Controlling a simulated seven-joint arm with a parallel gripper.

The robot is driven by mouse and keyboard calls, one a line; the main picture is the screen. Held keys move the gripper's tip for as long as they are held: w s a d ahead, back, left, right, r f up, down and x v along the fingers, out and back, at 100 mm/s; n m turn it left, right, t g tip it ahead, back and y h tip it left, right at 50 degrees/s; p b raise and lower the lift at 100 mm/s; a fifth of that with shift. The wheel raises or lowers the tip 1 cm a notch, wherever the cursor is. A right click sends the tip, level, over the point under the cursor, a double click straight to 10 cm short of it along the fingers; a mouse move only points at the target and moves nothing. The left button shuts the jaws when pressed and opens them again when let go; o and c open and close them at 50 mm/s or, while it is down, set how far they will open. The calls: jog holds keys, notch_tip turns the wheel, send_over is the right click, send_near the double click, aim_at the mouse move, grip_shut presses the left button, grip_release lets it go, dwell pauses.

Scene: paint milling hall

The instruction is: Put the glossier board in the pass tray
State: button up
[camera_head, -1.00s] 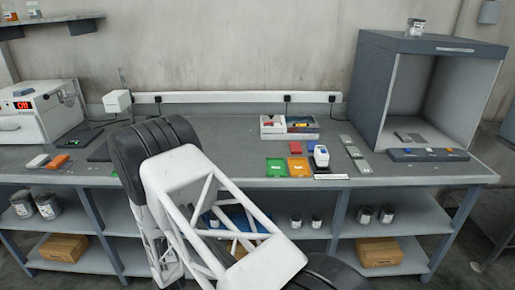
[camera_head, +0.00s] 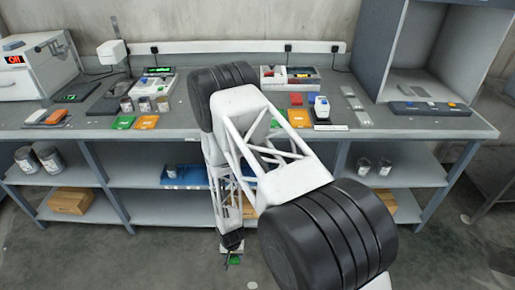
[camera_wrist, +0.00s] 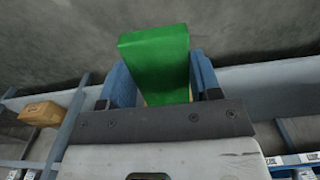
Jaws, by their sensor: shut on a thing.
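My gripper (camera_head: 234,250) hangs low in front of the bench in the head view, below bench-top height. In the wrist view its two blue fingers (camera_wrist: 160,82) are shut on a plain green board (camera_wrist: 155,52), which stands out beyond the fingertips. A small bit of green (camera_head: 235,260) shows at my gripper in the head view. On the bench lie a labelled green flat piece (camera_head: 123,122) and an orange one (camera_head: 147,122); a second orange piece (camera_head: 299,118) lies right of my arm. Their labels are unreadable, so I cannot tell which is the pass tray. Gloss cannot be compared.
A red piece (camera_head: 296,99) and a white-and-blue handheld device (camera_head: 321,108) stand on the bench. Several cans (camera_head: 144,104) stand at left. A grey booth (camera_head: 430,55) is at right. The bench's front edge and lower shelves (camera_head: 140,172) are behind my gripper.

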jog(key=w+d+r, duration=0.4)
jog(key=w+d, duration=0.3)
jog(key=d, duration=0.2)
jog(key=w+d+r, duration=0.4)
jog(key=w+d, duration=0.4)
jog(key=d, duration=0.2)
jog(key=w+d+r, duration=0.5)
jog(key=w+d, duration=0.3)
jog(key=d, duration=0.1)
jog(key=shift+d, duration=0.35)
jog(key=shift+s+a, duration=0.1)
jog(key=shift+s, duration=0.05)
